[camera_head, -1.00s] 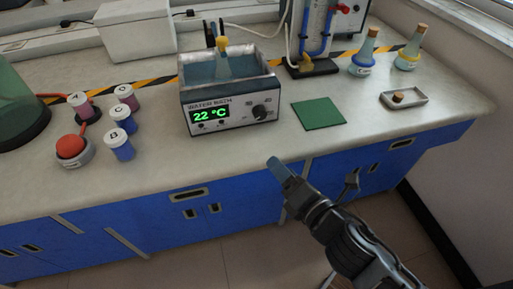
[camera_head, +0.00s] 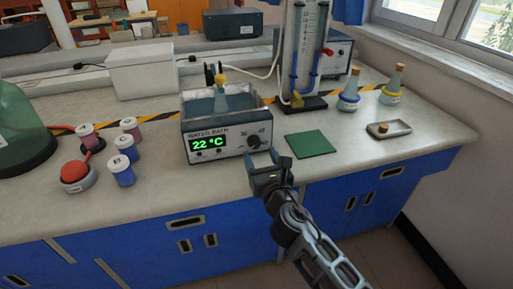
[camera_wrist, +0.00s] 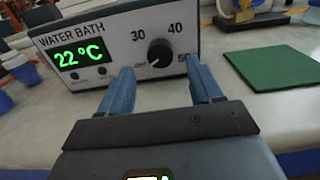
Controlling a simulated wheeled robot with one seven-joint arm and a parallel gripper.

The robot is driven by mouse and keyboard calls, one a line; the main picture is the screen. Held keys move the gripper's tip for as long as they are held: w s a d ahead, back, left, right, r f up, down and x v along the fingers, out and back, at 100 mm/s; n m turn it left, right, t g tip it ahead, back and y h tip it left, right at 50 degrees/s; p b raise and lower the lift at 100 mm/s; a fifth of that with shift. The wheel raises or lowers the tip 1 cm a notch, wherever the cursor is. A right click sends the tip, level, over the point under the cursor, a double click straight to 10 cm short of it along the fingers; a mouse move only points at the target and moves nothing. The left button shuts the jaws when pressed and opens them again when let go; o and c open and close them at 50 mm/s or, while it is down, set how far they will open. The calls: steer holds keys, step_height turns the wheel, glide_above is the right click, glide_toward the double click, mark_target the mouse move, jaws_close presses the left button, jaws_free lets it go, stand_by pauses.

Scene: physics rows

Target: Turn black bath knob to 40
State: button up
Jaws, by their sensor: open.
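The water bath (camera_head: 227,143) stands on the bench, its green display reading 22 °C. Its black knob (camera_head: 254,141) is at the right of the front panel; in the wrist view the knob (camera_wrist: 160,53) sits below the marks 30 and 40. Its white pointer line is toward the lower left, away from 40. My gripper (camera_head: 262,156) is in front of the panel, just below the knob in the head view. In the wrist view my gripper (camera_wrist: 158,82) is open, its blue fingers spread left and right of the knob, with nothing between them. The fingers appear short of the knob.
A green mat (camera_head: 310,144) lies right of the bath, with a small tray (camera_head: 389,129) beyond it. A flask with a yellow collar (camera_head: 221,88) stands in the bath.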

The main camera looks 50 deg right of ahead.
mark_target(255, 145)
steer(key=shift+x, duration=2.15)
steer(key=c, duration=1)
steer(key=shift+c, duration=0.2)
steer(key=shift+m, duration=0.4)
steer(key=m, duration=0.3)
steer(key=shift+b, duration=0.35)
steer(key=shift+m+b, duration=0.5)
steer(key=shift+m, duration=1.5)
